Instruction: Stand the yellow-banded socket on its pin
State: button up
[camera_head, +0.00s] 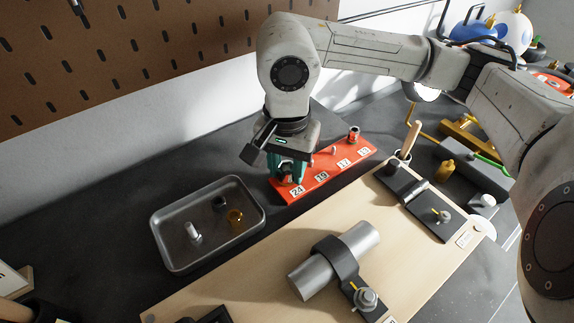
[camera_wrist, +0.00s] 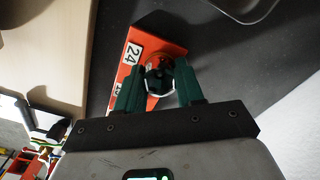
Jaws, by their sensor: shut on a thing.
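My gripper (camera_head: 287,170) is over the left end of the red rail (camera_head: 315,172), at the label 24. In the wrist view its green fingers (camera_wrist: 158,84) are shut on a dark round socket (camera_wrist: 160,74), low over the rail (camera_wrist: 135,38). A bare pin (camera_head: 334,151) shows farther along the rail. Another socket (camera_head: 353,134) stands at the far right end.
A grey metal tray (camera_head: 168,262) holds a silver piece (camera_head: 192,232), a dark piece (camera_head: 219,203) and an amber piece (camera_head: 235,217). A wooden board (camera_head: 235,292) carries a clamped metal cylinder (camera_head: 310,275). A pegboard wall (camera_head: 120,60) rises behind.

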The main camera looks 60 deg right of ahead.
jog(key=o, duration=1.2)
jog(key=shift+c, duration=0.2)
notch_tip(320, 180, up, 11)
jog(key=shift+f+b, duration=0.15)
jog(key=shift+b, duration=0.2)
